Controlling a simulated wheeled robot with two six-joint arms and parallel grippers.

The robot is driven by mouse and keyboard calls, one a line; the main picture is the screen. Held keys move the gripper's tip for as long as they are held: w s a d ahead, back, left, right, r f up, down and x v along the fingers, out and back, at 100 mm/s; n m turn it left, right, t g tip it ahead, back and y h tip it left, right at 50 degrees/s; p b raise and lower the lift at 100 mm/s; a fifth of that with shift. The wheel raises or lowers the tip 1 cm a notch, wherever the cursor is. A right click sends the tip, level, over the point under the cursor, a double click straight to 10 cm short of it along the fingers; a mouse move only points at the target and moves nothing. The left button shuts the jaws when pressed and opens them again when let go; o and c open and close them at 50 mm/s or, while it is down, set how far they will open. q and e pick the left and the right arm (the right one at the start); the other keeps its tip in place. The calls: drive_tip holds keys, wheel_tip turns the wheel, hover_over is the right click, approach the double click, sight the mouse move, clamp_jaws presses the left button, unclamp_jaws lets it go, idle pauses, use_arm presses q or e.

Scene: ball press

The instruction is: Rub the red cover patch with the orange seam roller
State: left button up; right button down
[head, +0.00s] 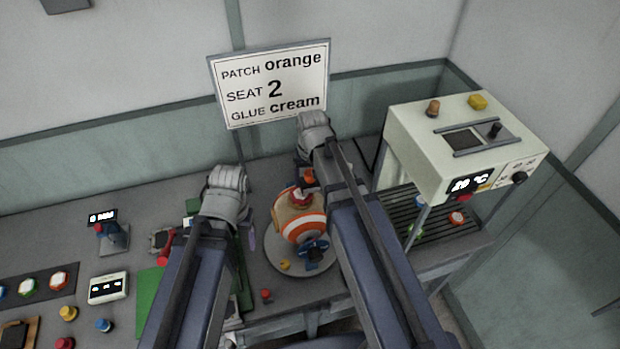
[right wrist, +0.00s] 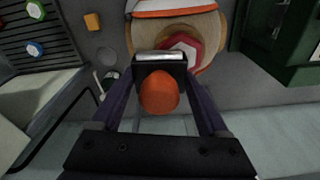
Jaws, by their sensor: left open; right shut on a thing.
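The ball (head: 301,224), tan with orange and white bands, sits on a round grey turntable (head: 277,262). The red cover patch (right wrist: 184,46) is a red hexagonal rim with a pale centre on the ball; the roller's metal barrel overlaps its near edge in the right wrist view. My right gripper (right wrist: 158,92) is shut on the orange seam roller (right wrist: 158,94), with a dark bracket and metal barrel towards the ball. I cannot tell if the barrel touches the patch. My left gripper (head: 247,236) is open, left of the ball, mostly hidden by its arm.
A sign (head: 272,84) stands behind the ball. A cream heater unit (head: 465,145) stands over a slatted rack (head: 440,215) at right. A green mat (head: 150,300), gauges and several coloured knobs lie at left. A blue clamp-like part (head: 316,250) stands at the ball's front.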

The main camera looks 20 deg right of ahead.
sight(291, 193)
drive_tip(key=shift+f+b, duration=0.8)
drive_tip(key=shift+f, duration=0.1)
drive_tip(key=shift+a, duration=0.2)
drive_tip(key=shift+a+r, duration=0.15)
drive_tip(key=shift+a, duration=1.15)
drive_tip(key=shift+s+a, duration=0.15)
drive_tip(key=shift+a, duration=1.3)
drive_tip(key=shift+d, duration=0.1)
